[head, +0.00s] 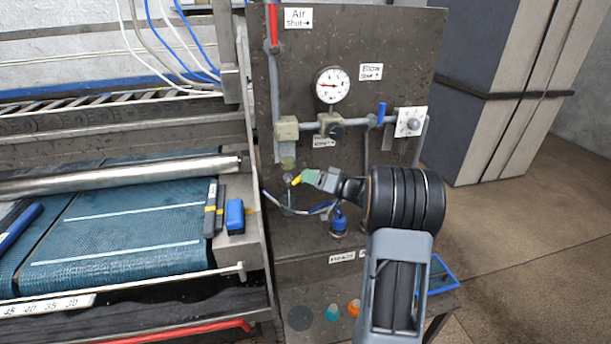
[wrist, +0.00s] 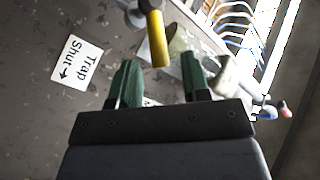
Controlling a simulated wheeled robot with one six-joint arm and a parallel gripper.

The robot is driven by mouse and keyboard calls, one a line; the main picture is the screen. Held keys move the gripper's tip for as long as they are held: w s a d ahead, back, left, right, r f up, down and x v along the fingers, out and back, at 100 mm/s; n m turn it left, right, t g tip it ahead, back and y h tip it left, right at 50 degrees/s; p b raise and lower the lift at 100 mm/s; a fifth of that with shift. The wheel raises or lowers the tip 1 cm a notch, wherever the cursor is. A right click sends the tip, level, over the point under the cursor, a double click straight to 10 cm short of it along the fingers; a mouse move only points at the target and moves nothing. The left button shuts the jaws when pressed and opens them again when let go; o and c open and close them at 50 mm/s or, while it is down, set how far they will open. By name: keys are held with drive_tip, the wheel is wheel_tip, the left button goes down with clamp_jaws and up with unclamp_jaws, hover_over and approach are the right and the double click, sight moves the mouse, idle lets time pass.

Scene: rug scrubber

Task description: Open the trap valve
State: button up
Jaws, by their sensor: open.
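The trap valve's yellow lever (wrist: 157,38) hangs from a metal fitting at the top of the wrist view. Its free end lies between my open green fingertips in the picture, with a gap to each finger. I cannot tell how deep it sits between them. The "Trap Shut" label (wrist: 77,62) with an arrow is on the panel to the left. My gripper (wrist: 159,72) is open and empty. In the head view the yellow lever (head: 296,181) shows just left of my gripper (head: 308,177), low on the grey panel.
The panel (head: 400,50) carries a gauge (head: 332,85), a blue-handled valve (head: 381,113), a red lever (head: 273,25) and pipes. The belt machine (head: 130,215) stands left; open floor (head: 540,240) lies right.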

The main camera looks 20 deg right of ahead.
sight(297, 180)
drive_tip(key=shift+x, duration=1.35)
clamp_jaws()
